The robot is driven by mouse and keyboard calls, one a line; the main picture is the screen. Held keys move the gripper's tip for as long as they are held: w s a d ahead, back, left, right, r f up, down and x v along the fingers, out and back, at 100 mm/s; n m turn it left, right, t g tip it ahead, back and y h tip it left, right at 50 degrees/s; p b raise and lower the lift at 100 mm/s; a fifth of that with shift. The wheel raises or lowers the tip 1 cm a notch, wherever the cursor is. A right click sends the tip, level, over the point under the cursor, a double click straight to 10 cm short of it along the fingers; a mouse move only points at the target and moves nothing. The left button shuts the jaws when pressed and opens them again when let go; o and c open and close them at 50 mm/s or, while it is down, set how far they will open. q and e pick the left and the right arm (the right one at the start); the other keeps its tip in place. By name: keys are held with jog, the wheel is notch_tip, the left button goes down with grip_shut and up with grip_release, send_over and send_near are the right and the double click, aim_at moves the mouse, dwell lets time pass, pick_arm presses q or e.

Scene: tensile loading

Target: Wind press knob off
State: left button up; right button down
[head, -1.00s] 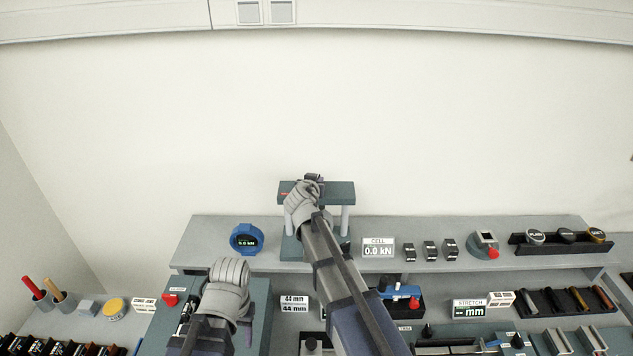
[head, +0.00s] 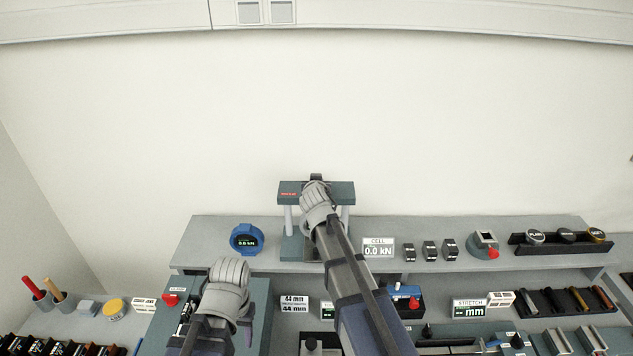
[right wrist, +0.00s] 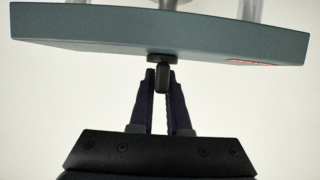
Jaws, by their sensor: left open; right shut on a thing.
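The press (head: 343,192) is a teal frame with a top crossbeam on two light posts, standing on the back shelf. In the right wrist view its crossbeam (right wrist: 100,42) fills the top. A small dark knob (right wrist: 162,74) sticks out of the crossbeam's middle. My right gripper (right wrist: 161,82) is shut on this knob, with one finger on each side. In the head view my right wrist covers the middle of the press and mostly hides the grip. My left gripper (head: 188,310) is open, low on the left by a teal box (head: 260,300); its fingers are partly hidden.
On the shelf, a blue round gauge (head: 246,239) stands left of the press, and a CELL display (head: 378,248) reading 0.0 kN stands right. Several small dark blocks (head: 430,251) and a red-buttoned device (head: 484,244) are further right.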

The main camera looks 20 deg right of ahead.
jog(key=c, duration=0.9)
grip_release()
jog(key=shift+s, duration=0.1)
jog(key=p+v, duration=0.3)
jog(key=v, duration=0.4)
jog(key=shift+s+a+r, duration=0.1)
jog(key=shift+s, duration=0.15)
jog(key=shift+s, duration=0.1)
